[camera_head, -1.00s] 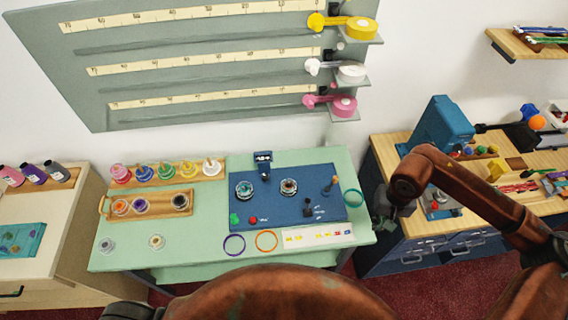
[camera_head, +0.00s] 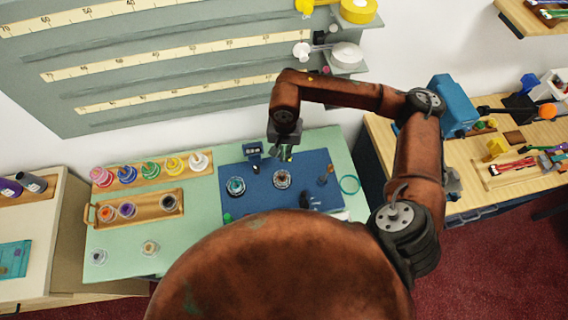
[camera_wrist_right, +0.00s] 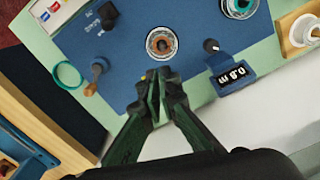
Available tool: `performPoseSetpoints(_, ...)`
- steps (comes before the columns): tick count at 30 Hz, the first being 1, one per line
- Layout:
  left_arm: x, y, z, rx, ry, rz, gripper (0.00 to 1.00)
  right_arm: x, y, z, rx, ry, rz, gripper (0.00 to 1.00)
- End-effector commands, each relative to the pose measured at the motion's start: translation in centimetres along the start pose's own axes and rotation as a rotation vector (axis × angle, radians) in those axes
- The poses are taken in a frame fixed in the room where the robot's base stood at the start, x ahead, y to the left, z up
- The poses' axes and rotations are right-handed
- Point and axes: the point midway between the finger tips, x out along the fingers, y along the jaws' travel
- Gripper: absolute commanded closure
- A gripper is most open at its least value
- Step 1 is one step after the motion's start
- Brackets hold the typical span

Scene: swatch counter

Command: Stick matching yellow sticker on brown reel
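The brown reel (camera_head: 282,179) stands on the blue mat, right of a teal reel (camera_head: 236,186). In the right wrist view the brown reel (camera_wrist_right: 161,43) lies just beyond my fingertips, apart from them. My right gripper (camera_head: 284,154) is above the mat's far part, behind the brown reel in the head view. Its fingers (camera_wrist_right: 158,78) are nearly together, and a small yellow spot, seemingly the yellow sticker (camera_wrist_right: 143,76), shows at their tips. My left gripper is out of view.
Racks of colored reels (camera_head: 150,174) stand to the left.

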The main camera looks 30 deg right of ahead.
Motion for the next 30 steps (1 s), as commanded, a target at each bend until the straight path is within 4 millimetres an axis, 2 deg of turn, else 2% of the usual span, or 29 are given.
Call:
performPoseSetpoints(1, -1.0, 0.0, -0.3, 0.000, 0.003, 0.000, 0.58, -0.1, -0.2, 0.1, 0.115, -0.005, -0.002, 1.00)
performPoseSetpoints(8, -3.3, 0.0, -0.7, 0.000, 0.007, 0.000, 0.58, 1.5, -0.2, 0.1, 0.715, -0.005, -0.005, 1.00)
performPoseSetpoints(21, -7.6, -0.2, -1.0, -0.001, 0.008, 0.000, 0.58, 4.8, 0.9, 0.9, 1.866, -0.004, 0.004, 1.00)
performPoseSetpoints(27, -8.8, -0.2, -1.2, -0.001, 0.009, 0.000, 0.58, 6.1, 1.5, 1.3, 2.248, 0.003, 0.007, 1.00)
performPoseSetpoints(30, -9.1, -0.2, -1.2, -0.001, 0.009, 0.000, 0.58, 6.4, 1.6, 1.4, 2.356, 0.006, 0.006, 1.00)
